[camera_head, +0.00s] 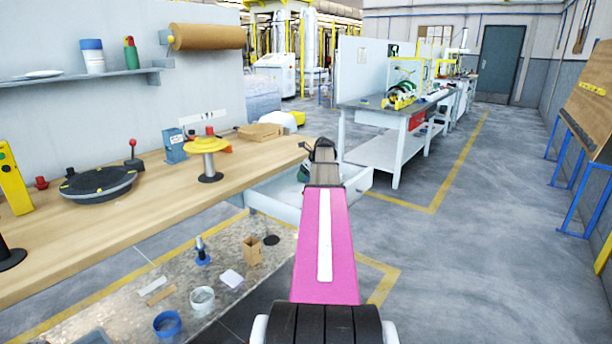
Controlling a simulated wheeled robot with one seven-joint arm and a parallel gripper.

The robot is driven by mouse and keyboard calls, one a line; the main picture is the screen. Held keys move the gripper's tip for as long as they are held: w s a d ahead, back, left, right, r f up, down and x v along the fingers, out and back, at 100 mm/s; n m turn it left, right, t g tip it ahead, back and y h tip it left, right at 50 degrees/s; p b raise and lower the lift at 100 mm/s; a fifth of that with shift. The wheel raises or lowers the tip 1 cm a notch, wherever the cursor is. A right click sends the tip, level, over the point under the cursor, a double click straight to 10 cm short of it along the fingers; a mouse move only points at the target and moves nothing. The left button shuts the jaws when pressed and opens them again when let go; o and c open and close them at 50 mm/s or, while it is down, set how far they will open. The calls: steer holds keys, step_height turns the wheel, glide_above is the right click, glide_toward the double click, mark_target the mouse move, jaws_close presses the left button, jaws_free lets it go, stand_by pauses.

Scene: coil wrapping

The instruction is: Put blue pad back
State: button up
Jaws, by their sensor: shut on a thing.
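My arm reaches from the bottom middle up to the open drawer at the right end of the wooden workbench (110,225). Its dark wrist end shows there, but the fingers of my gripper are hidden behind it. I cannot make out a blue pad. A small dark greenish shape shows just left of the wrist, over the drawer (275,203), too small to identify. My arm covers part of the drawer.
A yellow-topped spool (207,150), a blue box (174,147) and a black turntable (98,184) stand on the bench. Below, a lower shelf (208,262) holds small items. A second workbench (372,109) stands beyond.

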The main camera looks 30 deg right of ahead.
steer(key=o, duration=0.9)
steer(key=shift+f, duration=0.1)
steer(key=v, duration=1.2)
